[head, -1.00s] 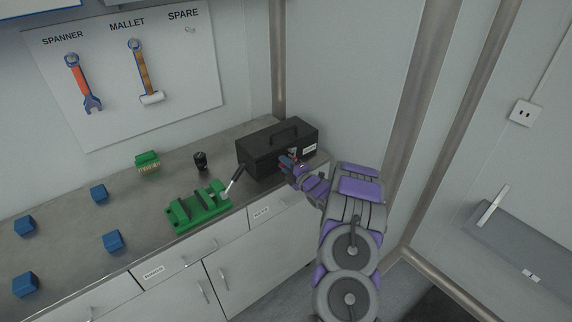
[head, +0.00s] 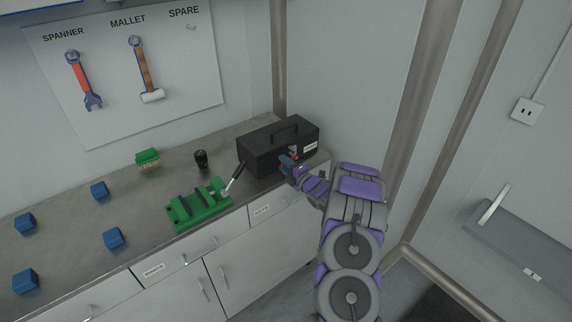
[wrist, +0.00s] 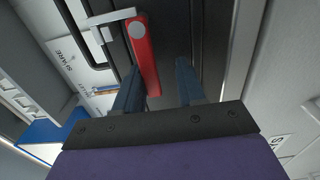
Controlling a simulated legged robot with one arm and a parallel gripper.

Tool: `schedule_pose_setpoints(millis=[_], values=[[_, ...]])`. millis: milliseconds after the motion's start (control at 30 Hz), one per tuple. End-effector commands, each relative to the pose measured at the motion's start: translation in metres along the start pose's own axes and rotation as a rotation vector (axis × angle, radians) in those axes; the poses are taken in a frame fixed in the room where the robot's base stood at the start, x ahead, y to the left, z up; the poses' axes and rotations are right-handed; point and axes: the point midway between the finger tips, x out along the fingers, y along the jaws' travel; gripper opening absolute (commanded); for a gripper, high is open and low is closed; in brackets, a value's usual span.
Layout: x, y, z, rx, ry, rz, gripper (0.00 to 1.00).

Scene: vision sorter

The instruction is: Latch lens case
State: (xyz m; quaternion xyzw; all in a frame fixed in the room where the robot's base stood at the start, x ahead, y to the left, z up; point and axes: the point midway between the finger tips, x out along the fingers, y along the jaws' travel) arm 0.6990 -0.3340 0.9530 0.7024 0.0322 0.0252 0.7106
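The black lens case (head: 262,150), with a carry handle on top and a white label, stands closed-looking at the right end of the counter. My gripper (head: 288,162) is at the front face of the case. In the wrist view a red latch lever (wrist: 143,50) with a grey round pivot lies along the dark case front. My gripper's two blue fingers (wrist: 160,82) are apart there. The lever's lower end lies between them, close to the left finger; I cannot tell if they touch. A pale metal bracket (wrist: 103,22) sits beside the lever.
A green fixture (head: 200,208) with a black-handled lever stands left of the case. A black cylinder (head: 201,160), a green-topped block (head: 147,160) and several blue cubes (head: 113,239) are on the counter. A tool board (head: 120,75) hangs behind.

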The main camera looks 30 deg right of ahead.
Motion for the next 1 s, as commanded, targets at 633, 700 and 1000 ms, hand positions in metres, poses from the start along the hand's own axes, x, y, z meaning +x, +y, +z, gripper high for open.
schedule_pose_setpoints(millis=[633,700,1000], values=[[-0.053,0.005,0.005,0.002,-0.006,0.007,0.43],[-0.069,0.004,0.004,0.004,-0.007,0.004,0.43],[-0.128,0.001,0.003,0.002,-0.005,0.002,0.43]])
